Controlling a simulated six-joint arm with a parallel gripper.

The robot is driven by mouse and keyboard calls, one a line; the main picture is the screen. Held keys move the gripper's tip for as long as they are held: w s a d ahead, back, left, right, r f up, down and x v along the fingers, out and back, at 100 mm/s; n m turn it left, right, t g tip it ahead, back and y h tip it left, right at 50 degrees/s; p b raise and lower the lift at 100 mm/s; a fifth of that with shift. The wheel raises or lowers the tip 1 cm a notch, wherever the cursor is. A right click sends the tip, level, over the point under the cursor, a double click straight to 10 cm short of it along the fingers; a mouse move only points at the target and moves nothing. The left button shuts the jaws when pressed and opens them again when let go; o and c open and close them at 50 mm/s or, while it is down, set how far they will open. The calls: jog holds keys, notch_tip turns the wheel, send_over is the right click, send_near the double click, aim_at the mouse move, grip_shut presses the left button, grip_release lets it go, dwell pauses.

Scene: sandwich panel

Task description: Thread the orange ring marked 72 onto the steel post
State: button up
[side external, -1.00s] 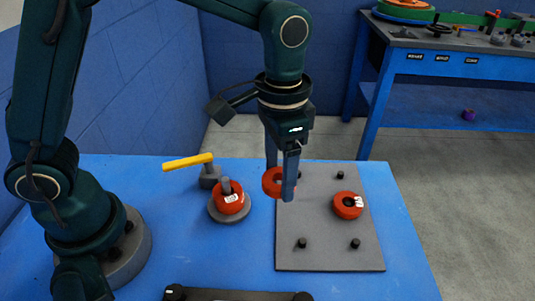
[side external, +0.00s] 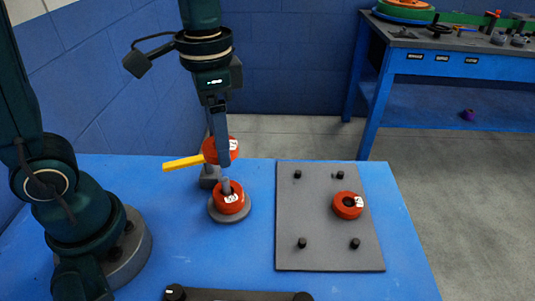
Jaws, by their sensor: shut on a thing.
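My gripper (side external: 221,158) is shut on an orange-red ring (side external: 212,151) with a white label. It holds the ring above and slightly left of the steel post (side external: 226,185), apart from it. The post stands upright on a round grey base (side external: 218,217). Another orange-red ring (side external: 230,206) is around this post, low on the base. A third orange-red ring (side external: 343,212) lies on the grey plate. The labels are too small to read, so I cannot tell which ring is marked 72. A finger hides part of the held ring.
A yellow-handled clamp (side external: 184,163) stands just behind and left of the post, close to the held ring in the picture. The grey plate (side external: 320,225) has several short black pegs. A dark bar (side external: 240,294) lies at the front edge.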

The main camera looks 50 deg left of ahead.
aim_at(225, 179)
jog(key=shift+f, duration=2.25)
jog(key=shift+f, duration=0.2)
jog(key=shift+f, duration=0.4)
jog(key=shift+f, duration=1.5)
dwell(0.5)
jog(key=o, duration=1.4)
jog(key=shift+r, duration=4.35)
